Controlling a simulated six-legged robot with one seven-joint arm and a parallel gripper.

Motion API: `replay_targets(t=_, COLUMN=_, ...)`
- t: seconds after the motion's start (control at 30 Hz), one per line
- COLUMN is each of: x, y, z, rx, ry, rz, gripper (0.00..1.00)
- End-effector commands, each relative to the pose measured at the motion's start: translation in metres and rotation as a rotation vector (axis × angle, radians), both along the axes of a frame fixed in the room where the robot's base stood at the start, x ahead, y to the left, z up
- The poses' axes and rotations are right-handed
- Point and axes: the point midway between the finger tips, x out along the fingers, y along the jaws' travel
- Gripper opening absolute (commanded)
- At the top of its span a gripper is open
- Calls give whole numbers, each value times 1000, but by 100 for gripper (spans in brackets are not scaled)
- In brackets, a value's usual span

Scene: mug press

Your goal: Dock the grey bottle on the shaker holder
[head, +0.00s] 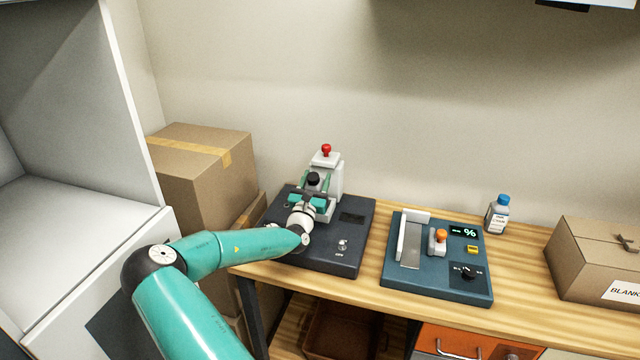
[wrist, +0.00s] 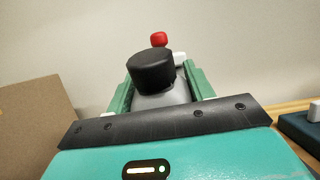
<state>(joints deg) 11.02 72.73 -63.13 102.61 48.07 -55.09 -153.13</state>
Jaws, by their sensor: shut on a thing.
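The grey bottle (wrist: 166,98) with a black cap sits between the two green fingers of my gripper (wrist: 160,92), which is shut on it. In the head view only the bottle's black cap (head: 313,179) shows clearly above my gripper (head: 308,201); my arm hides most of the bottle. The shaker holder (head: 337,183) is a light grey upright on a dark base (head: 352,250), with a red knob (head: 326,149) on top. The bottle is right in front of the upright. I cannot tell whether it touches the holder.
A blue device (head: 440,285) with an orange-topped lever stands to the right on the wooden table. A small blue-capped bottle (head: 497,215) and a cardboard box (head: 600,262) are further right. Stacked cardboard boxes (head: 205,175) stand at the left, beside a white cabinet (head: 80,230).

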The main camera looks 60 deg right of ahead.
Motion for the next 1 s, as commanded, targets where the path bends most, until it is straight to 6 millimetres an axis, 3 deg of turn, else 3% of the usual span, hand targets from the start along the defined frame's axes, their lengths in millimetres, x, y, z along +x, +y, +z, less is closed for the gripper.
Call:
replay_targets(t=0.33, x=1, y=-11, z=-27, rx=-5, ry=-2, rz=-1, gripper=15)
replay_targets(t=0.93, x=6, y=-42, z=-17, rx=353, ry=49, rz=-1, gripper=15)
replay_targets(t=1.0, x=5, y=-42, z=-29, rx=355, ry=55, rz=-2, gripper=15)
